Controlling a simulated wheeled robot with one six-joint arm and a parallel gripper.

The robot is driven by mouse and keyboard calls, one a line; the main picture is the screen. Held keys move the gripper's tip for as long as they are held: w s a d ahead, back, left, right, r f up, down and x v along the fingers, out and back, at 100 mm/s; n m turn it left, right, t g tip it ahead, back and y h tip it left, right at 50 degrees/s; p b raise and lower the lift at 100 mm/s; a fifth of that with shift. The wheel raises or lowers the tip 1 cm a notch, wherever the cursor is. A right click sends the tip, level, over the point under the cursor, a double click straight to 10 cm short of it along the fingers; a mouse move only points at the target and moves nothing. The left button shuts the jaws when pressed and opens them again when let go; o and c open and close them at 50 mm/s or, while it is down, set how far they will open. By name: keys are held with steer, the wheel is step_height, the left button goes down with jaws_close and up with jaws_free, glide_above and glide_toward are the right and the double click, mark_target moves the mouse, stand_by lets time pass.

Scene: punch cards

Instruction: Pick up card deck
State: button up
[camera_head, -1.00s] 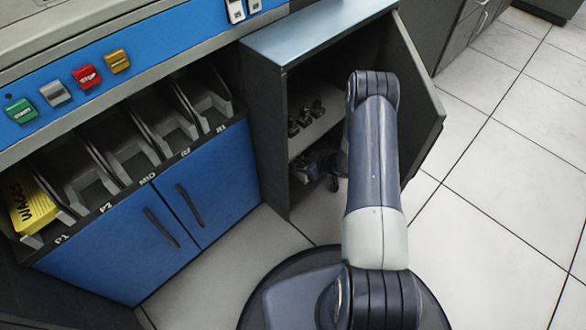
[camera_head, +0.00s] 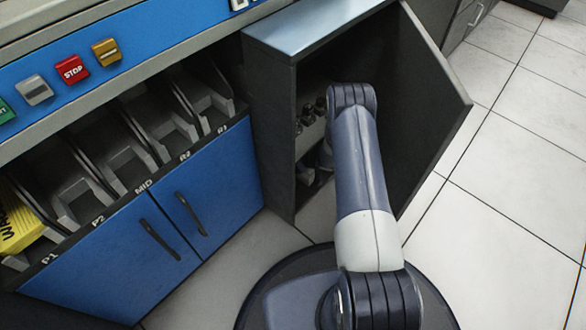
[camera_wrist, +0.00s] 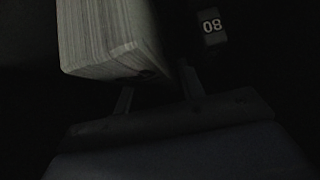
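In the wrist view, a pale card deck (camera_wrist: 105,40) with fine layered edges shows at the upper left in deep shadow. My gripper (camera_wrist: 156,88) is below it, its two fingers apart. The deck's lower corner overlaps the left finger in the picture, and the right finger is just right of the deck. I cannot tell whether they touch. In the head view, my arm reaches into the open grey cabinet (camera_head: 280,130), and my gripper is mostly hidden there. A yellow deck marked with partly legible letters (camera_head: 18,225) lies in the leftmost console slot.
A dark label "08" (camera_wrist: 210,27) is right of the deck in the wrist view. The cabinet's open door (camera_head: 440,110) stands close on my arm's right. The blue console (camera_head: 165,240) with empty slots is at left. Tiled floor (camera_head: 510,210) at right is clear.

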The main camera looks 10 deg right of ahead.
steer(key=shift+x, duration=0.85)
jaws_close()
